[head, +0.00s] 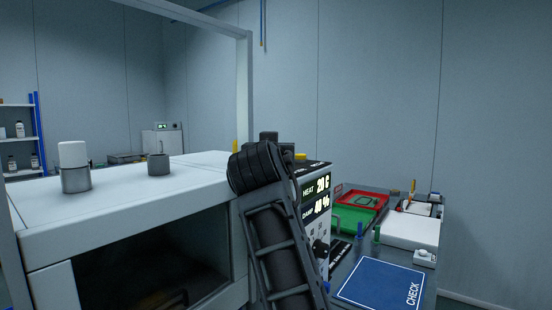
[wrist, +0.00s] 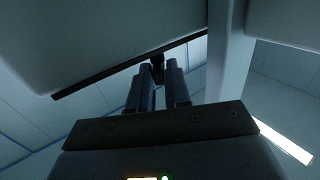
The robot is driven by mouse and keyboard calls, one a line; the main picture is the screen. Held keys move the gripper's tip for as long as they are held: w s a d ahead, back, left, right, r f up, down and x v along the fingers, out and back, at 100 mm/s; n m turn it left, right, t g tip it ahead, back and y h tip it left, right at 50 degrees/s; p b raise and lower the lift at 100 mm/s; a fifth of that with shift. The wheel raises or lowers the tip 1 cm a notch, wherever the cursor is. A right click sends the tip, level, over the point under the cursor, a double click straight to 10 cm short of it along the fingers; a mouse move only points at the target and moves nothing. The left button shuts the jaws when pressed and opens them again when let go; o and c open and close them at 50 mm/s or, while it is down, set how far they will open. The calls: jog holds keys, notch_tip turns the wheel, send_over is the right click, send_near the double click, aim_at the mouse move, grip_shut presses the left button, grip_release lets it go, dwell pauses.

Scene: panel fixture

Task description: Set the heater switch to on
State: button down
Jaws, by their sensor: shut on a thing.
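The control panel (head: 323,199) is on the right side of the white cabinet in the head view. Its lit display reads HEAT 20 C and, below, about 40 %. A dark knob (head: 320,248) shows lower on the panel. My dark arm covers part of the panel, and my gripper cannot be made out in the head view. In the wrist view my gripper (wrist: 158,76) is shut on a small dark part (wrist: 157,67) between its fingertips, beside a large grey surface. I cannot tell for sure whether this part is the heater switch, nor its setting.
A white cabinet (head: 120,205) with a dark window fills the left, with a white-and-grey cylinder (head: 75,168) and a grey cup (head: 158,165) on top. At right, a bench holds a red tray (head: 350,197), a green tray (head: 352,219) and a blue CHECK mat (head: 375,284).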

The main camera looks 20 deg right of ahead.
jog(key=shift+w+a+f+m+g+h+b, duration=0.15)
jog(key=shift+m+g+h+b, duration=0.4)
jog(key=shift+m+h+b, duration=0.3)
jog(key=shift+w+a+r+m+g+h+b, duration=0.15)
jog(key=shift+m+g+h+b, duration=0.45)
jog(key=shift+h, duration=0.35)
jog(key=shift+s+h, duration=0.1)
jog(key=shift+h, duration=0.2)
jog(key=c, duration=1.2)
grip_release()
jog(key=shift+o, duration=0.2)
jog(key=shift+r+p, duration=0.1)
jog(key=shift+p, duration=0.2)
